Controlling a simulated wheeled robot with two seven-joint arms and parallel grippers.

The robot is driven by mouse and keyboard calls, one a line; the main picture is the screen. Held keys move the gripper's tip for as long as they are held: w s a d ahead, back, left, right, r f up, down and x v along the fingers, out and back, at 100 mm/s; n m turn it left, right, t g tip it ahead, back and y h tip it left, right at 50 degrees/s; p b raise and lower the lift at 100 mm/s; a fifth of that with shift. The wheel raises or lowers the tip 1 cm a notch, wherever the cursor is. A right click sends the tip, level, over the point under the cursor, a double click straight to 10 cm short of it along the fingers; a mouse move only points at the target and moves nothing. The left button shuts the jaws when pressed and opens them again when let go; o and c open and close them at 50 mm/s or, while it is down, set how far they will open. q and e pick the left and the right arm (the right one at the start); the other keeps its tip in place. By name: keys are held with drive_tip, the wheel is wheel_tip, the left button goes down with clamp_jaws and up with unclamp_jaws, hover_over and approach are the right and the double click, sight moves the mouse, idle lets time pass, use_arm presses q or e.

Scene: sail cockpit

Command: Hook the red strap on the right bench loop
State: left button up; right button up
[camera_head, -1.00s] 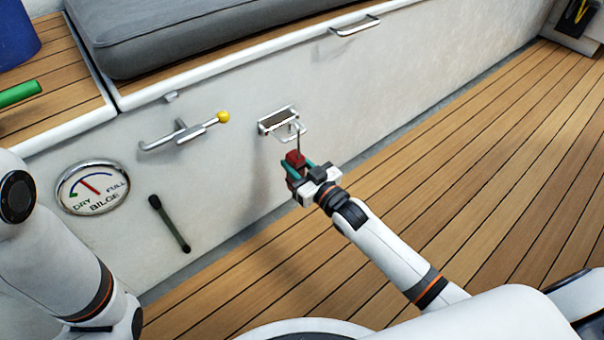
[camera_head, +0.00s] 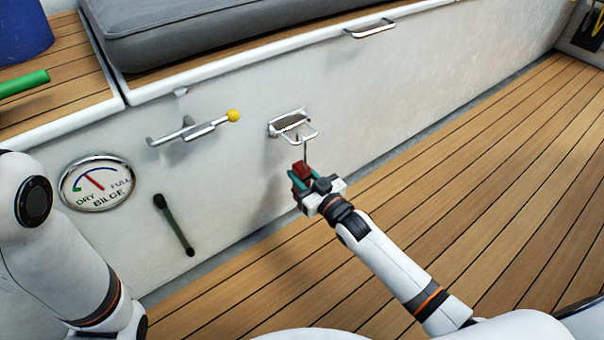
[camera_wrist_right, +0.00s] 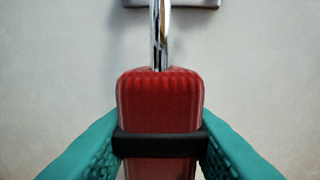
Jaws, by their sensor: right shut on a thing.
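The red strap (camera_head: 302,169) is held in my right gripper (camera_head: 303,178), whose teal fingers are shut on it. In the right wrist view the strap (camera_wrist_right: 160,100) stands upright between the fingers with a dark band across it. A thin metal hook (camera_wrist_right: 160,35) rises from its top. The bench loop (camera_head: 302,136) is a metal wire loop sticking out from a bracket on the white bench wall, just above the strap. The hook's upper end meets the loop's outer edge in the head view; I cannot tell whether it is caught. My left gripper is out of view.
Left of the loop, a metal lever with a yellow knob (camera_head: 233,115) sticks out from the wall. A bilge gauge (camera_head: 97,183) and a dark handle (camera_head: 175,226) are further left. A grab rail (camera_head: 369,29) is above right. The plank floor (camera_head: 480,180) is clear.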

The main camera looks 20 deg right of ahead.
drive_tip(key=shift+r, duration=0.1)
drive_tip(key=o, duration=1.3)
drive_tip(key=shift+c, duration=0.2)
